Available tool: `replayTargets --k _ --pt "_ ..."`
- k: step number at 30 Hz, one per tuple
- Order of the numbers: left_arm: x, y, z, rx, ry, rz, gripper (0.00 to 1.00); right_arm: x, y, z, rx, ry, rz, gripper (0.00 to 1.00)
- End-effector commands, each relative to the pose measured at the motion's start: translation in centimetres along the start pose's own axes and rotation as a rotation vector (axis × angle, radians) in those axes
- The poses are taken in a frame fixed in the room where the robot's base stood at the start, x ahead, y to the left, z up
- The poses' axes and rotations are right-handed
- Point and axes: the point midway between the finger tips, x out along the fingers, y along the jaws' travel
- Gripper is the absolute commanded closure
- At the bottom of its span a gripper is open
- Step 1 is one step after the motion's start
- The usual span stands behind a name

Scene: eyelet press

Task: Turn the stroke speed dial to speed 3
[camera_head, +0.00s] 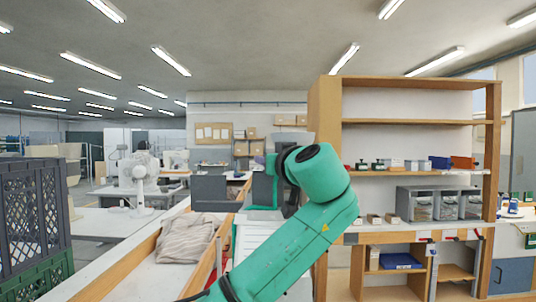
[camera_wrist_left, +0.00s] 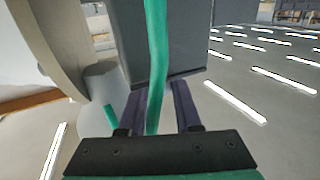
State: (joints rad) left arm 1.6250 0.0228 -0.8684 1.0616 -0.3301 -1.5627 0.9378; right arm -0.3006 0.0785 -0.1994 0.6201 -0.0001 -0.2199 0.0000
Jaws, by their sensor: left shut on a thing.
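The grey and green eyelet press (camera_head: 271,180) stands at the far end of the bench in the head view, partly behind my green left arm. My left gripper (camera_wrist_left: 155,105) is up against it and mostly hidden in the head view. In the left wrist view its two dark fingers reach to a grey block (camera_wrist_left: 188,40) with a green strip (camera_wrist_left: 156,50) running down between them. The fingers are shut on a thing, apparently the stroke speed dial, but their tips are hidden. No dial marking or speed number is legible. My right gripper is not in view.
In the left wrist view, a grey cylinder (camera_wrist_left: 100,88) and a beige rounded part (camera_wrist_left: 48,35) are close to the fingers' left. In the head view, a crumpled cloth (camera_head: 187,239) lies on the bench, a wooden shelf unit (camera_head: 420,84) stands right and a crate (camera_head: 35,215) left.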

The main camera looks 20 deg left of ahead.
Motion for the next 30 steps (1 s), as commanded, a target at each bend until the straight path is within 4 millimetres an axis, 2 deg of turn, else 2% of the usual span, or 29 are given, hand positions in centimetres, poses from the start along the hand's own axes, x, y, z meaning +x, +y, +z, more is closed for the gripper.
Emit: replayTargets --k 16,17,18,19,30 --pt "0.0 -0.02 -0.04 -0.001 0.002 -0.031 1.0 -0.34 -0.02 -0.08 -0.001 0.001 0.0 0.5" --pt "0.0 -0.02 -0.04 -0.001 0.002 -0.031 0.64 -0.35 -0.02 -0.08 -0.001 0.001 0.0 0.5" --pt "0.0 -0.02 -0.05 -0.001 0.002 -0.031 0.49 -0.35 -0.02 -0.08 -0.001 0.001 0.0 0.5" --pt "0.0 -0.02 -0.05 -0.001 0.002 -0.031 0.38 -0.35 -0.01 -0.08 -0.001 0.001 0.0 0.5" --pt "-0.44 0.05 0.07 -0.001 0.002 -0.029 0.38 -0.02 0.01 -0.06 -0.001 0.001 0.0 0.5"
